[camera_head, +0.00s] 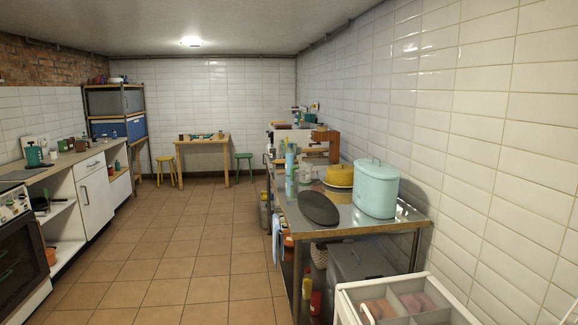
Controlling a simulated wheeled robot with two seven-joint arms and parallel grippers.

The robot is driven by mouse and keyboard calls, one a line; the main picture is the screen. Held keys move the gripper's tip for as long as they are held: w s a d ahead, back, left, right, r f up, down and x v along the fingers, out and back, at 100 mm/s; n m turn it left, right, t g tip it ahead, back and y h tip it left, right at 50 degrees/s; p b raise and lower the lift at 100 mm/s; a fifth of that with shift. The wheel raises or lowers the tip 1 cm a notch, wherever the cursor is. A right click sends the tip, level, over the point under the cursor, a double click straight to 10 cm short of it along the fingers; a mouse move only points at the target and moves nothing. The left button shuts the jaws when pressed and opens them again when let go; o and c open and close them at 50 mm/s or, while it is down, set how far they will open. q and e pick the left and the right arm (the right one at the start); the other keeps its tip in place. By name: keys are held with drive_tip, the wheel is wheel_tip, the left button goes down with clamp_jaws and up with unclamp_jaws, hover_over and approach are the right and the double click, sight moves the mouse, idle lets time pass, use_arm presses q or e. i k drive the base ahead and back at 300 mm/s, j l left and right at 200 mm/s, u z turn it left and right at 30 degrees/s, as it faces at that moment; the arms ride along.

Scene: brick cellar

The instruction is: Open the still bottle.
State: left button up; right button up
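I cannot pick out for certain which thing is the still bottle. Small upright containers, among them a light blue one (289,163), stand on the metal table (345,226) at right, too small to read. Red and yellow bottle-like shapes (315,304) stand low beneath that table's near end, partly hidden. A dark green jug-like vessel (34,155) stands on the left counter. Neither of my grippers shows in the head view.
A pale blue lidded pot (375,190), a yellow lidded pot (340,176) and a dark oval piece (318,208) are on the metal table. A white compartmented cart (345,297) stands at lower right. An oven (22,262) is at left. The tiled floor (190,235) between is clear.

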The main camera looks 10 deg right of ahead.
sight(289, 154)
drive_tip(key=i+u, duration=0.4)
drive_tip(key=i, duration=2.05)
drive_tip(key=i+z, duration=0.15)
drive_tip(key=i, duration=0.35)
drive_tip(key=i+j+z, duration=0.1)
drive_tip(key=i, duration=0.35)
drive_tip(key=i+j+z, duration=0.15)
drive_tip(key=i, duration=0.3)
drive_tip(key=i+j+z, duration=0.15)
drive_tip(key=i+j, duration=0.15)
drive_tip(key=i, duration=0.15)
